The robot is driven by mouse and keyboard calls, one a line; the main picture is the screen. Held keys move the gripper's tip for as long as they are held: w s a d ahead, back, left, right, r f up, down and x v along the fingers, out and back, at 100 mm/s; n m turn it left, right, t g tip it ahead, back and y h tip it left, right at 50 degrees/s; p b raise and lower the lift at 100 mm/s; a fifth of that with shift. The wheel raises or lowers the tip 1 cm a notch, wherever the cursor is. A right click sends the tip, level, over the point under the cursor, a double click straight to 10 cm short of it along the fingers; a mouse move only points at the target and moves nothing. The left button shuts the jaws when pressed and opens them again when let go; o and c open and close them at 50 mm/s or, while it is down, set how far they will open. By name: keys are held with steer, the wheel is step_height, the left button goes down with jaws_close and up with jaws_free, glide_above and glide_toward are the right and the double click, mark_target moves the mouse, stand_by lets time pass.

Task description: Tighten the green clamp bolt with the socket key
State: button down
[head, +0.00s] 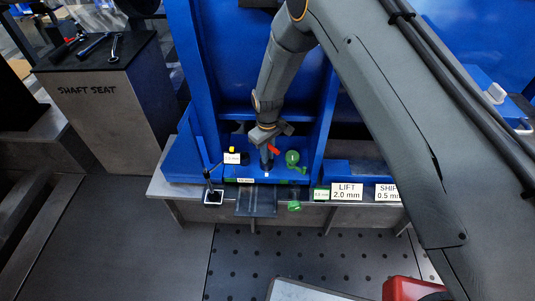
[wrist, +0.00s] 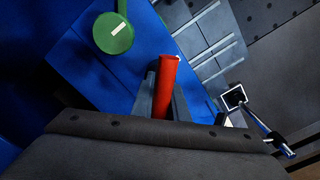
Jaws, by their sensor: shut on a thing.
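My gripper (head: 268,148) is low over the blue bench fixture in the head view. It is shut on a red cylindrical piece (wrist: 165,85), which stands out between the grey fingers in the wrist view. What the red piece joins to is hidden. A green round-headed part (head: 292,157), possibly the clamp bolt, is just right of the gripper in the head view; a green disc with a white mark (wrist: 113,33) shows at upper left in the wrist view.
Another green part (head: 294,206) hangs at the bench front. Blue uprights (head: 187,70) flank the arm. A cabinet marked SHAFT SEAT (head: 110,120) with tools stands left. The perforated floor in front is largely clear.

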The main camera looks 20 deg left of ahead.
stand_by(0.4)
steer(key=shift+a+m, duration=0.1)
steer(key=shift+m, duration=1.3)
steer(key=shift+p, duration=0.3)
steer(key=shift+m, duration=1.4)
steer(key=shift+m+p, duration=0.35)
steer(key=shift+m, duration=1.05)
